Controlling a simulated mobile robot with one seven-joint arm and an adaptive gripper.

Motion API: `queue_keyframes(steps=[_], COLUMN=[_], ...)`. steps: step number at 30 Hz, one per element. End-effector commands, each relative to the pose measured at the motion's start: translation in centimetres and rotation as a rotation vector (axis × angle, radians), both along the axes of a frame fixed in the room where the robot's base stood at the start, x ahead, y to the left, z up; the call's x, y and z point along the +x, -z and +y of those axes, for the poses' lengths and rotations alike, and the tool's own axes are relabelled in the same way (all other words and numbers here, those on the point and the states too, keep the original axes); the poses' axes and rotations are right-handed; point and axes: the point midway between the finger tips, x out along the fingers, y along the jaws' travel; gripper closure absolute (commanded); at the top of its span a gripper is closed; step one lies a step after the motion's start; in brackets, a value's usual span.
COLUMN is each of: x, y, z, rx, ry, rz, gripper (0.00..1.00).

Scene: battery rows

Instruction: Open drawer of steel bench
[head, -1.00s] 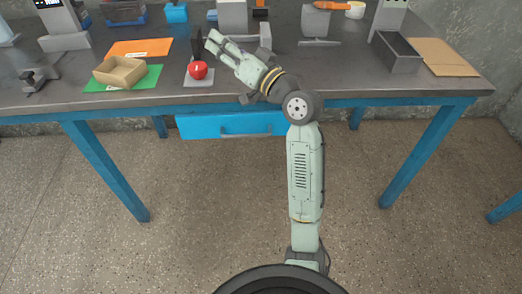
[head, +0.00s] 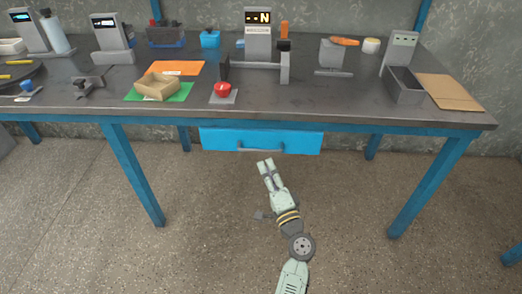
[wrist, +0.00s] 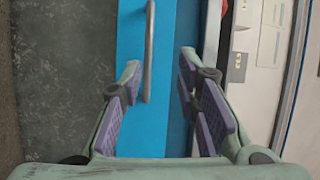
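The steel bench (head: 330,113) has a dark grey top and blue legs. Its blue drawer (head: 222,139) hangs under the front edge and appears shut. A grey bar handle (head: 245,149) runs across the drawer front. My gripper (head: 265,162) is just below and in front of the handle, pointing at it. In the wrist view my gripper (wrist: 160,95) is open, its purple-padded fingers apart. The handle (wrist: 149,50) shows upright there, ahead of the fingers and between their lines, against the blue drawer front (wrist: 130,50). Nothing is held, and I see no contact.
Blue legs (head: 135,175) stand on both sides of the drawer. The floor (head: 210,220) in front is clear.

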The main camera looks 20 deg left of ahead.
Motion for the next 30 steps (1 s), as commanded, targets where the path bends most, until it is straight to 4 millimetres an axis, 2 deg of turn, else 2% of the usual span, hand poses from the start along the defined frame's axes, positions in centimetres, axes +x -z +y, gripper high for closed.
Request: queue_keyframes(steps=[2,5,21,30], x=[-0.4,-0.2,6.6,7.7], y=[1.3,1.5,-0.2,-0.2], z=[-0.9,-0.9,4.6,5.5], rx=[0.039,0.056,0.052,0.053], ry=[0.009,0.009,0.008,0.009], rz=[0.042,0.056,0.051,0.054], gripper=[0.7,0.7,0.7,0.7])
